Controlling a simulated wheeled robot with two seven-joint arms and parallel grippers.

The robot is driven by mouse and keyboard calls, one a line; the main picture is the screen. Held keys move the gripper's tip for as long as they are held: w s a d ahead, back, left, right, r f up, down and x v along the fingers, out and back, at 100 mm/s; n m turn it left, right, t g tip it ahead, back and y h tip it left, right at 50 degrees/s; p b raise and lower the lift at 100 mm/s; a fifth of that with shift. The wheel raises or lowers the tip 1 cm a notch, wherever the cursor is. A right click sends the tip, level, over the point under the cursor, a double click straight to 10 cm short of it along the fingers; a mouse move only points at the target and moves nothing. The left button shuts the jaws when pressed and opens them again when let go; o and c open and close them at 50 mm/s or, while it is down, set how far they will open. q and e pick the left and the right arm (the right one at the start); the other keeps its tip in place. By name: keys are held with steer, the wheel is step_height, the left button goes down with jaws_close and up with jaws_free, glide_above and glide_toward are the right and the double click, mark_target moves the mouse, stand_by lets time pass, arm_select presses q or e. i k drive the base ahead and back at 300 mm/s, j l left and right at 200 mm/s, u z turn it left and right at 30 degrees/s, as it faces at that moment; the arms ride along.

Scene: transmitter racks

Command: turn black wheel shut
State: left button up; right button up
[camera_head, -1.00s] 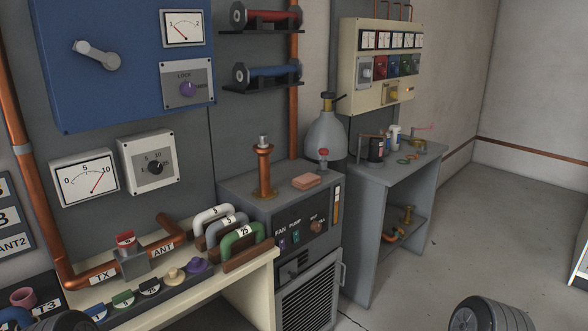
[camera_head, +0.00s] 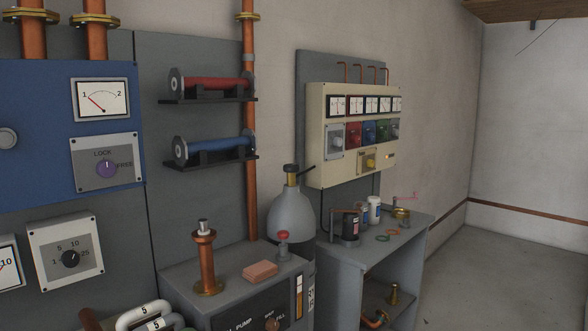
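No black wheel shows clearly. The nearest match is a small black part (camera_head: 306,170) sticking out to the right from the brass valve (camera_head: 291,177) on top of a grey gas cylinder (camera_head: 291,214). It is too small to tell whether it is a wheel seen edge-on or a lever, or how far it is turned. The cylinder stands behind the grey cabinet, and its lower part is partly hidden.
A grey cabinet (camera_head: 180,279) carries a copper post (camera_head: 206,262), a pink block (camera_head: 260,271) and a red knob (camera_head: 283,236). A grey bench (camera_head: 345,258) with small jars stands right of the cylinder. A cream meter panel (camera_head: 318,150) hangs above. Floor (camera_head: 480,285) at right is clear.

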mark_target(292, 167)
steer(key=i+l, duration=0.6)
steer(key=l, duration=0.2)
steer(key=i+l+u, duration=0.1)
steer(key=i+l, duration=0.55)
steer(key=l, duration=0.2)
steer(key=i+l, duration=0.3)
steer(key=i+l+u, duration=0.1)
steer(key=i+l, duration=0.15)
steer(key=l, duration=0.3)
steer(key=i+l, duration=0.3)
steer(key=l, duration=0.15)
steer(key=i+l, duration=0.3)
steer(key=l, duration=0.15)
steer(key=u, duration=0.05)
